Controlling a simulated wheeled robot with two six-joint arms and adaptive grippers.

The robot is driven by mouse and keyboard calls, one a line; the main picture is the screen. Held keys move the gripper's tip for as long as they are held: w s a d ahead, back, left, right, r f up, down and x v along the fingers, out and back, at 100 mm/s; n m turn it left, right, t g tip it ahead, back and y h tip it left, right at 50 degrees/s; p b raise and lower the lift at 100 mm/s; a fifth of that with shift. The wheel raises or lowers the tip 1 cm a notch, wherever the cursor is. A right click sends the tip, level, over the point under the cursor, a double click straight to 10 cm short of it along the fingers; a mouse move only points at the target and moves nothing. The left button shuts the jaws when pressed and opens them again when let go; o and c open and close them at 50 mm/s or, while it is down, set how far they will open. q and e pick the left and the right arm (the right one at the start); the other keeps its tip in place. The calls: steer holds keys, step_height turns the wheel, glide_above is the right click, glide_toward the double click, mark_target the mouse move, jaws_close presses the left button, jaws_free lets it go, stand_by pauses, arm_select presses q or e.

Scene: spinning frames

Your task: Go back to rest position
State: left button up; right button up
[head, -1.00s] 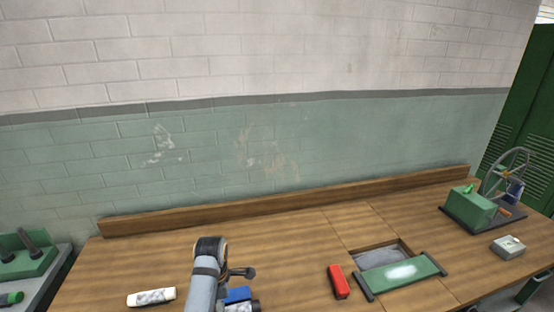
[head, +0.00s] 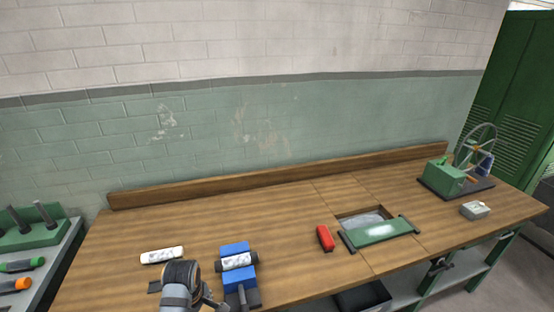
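One of my arms, probably the left, enters from the bottom left of centre. A rounded dark joint (head: 180,271) tops its grey link. A small dark part sticks out to its right at the bottom edge. My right arm and gripper are not in view. I see nothing held.
The wooden bench (head: 285,215) holds a white roll (head: 162,255), a blue stand (head: 235,249) with a roll across it, a red block (head: 325,237), a green plate (head: 380,232), a green wheeled machine (head: 445,178) and a grey box (head: 475,209). The bench's back middle is clear.

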arm_select(q)
steer(key=s+a+r+m+t, duration=0.1)
steer(key=s+a+r+m, duration=0.1)
steer(key=s+m, duration=0.55)
steer(key=s+a+r+m+t, duration=0.1)
steer(key=s+m, duration=0.5)
steer(key=m, duration=0.2)
step_height(320, 180, down, 30)
steer(key=s+a+b, duration=0.1)
steer(key=a+b, duration=0.1)
steer(key=b, duration=0.4)
steer(key=s+a+f+g+b, duration=0.1)
steer(key=s+f+b, duration=0.1)
steer(key=s+f, duration=0.7)
steer(key=s+f+g+b, duration=0.1)
steer(key=s+f+b, duration=0.2)
steer(key=s+f, duration=0.7)
step_height(320, 180, down, 5)
steer(key=shift+s+a+r, duration=0.1)
steer(key=shift+s+a, duration=0.15)
steer(key=shift+a, duration=0.15)
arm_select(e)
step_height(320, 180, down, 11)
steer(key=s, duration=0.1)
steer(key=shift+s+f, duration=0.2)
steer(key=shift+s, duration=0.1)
